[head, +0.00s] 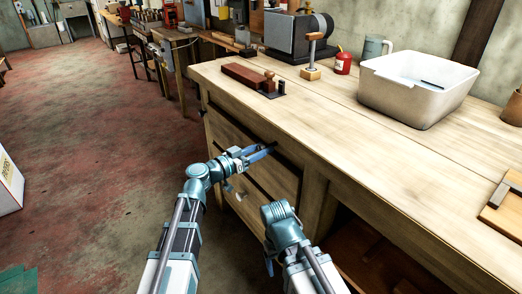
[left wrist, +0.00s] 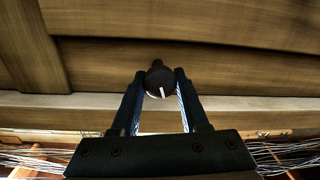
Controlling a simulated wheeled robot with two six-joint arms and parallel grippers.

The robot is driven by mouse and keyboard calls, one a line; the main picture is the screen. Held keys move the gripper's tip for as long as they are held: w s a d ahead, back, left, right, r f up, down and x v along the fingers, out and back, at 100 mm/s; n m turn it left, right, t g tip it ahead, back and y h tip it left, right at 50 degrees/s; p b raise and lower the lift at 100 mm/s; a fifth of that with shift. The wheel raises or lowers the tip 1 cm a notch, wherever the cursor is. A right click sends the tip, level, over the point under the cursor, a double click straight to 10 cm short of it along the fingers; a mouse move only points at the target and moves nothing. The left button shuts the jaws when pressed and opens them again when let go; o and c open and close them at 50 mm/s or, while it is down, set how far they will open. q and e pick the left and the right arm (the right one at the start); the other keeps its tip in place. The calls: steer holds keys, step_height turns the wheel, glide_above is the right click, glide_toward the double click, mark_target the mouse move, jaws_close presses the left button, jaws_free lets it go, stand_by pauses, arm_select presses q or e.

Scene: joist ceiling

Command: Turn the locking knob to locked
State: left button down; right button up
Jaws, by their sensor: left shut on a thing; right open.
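The locking knob (left wrist: 160,80) is a small dark round knob with a white mark on its face, seen in the left wrist view against the wooden bench. Its white mark points down in that view, tilted slightly. My left gripper (left wrist: 161,76) is shut on the knob, one finger on each side. In the head view my left gripper (head: 262,153) reaches the upper front of the workbench (head: 300,115), and the knob is hidden there. My right gripper (head: 269,265) is low in front of the bench, mostly hidden behind its own wrist, open and away from the knob.
On the bench top stand a wooden plane (head: 250,77), a red tin (head: 343,63), a grey jug (head: 375,50) and a white tub (head: 372,92). The floor (head: 90,170) to the left is mostly clear.

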arm_select(q)
steer(key=shift+s+f+m, duration=0.1)
steer(key=shift+m, duration=1.1)
steer(key=shift+c, duration=2.2)
jaws_free()
steer(key=v, duration=1.3)
steer(key=shift+s+a, duration=0.25)
steer(key=shift+a, duration=0.05)
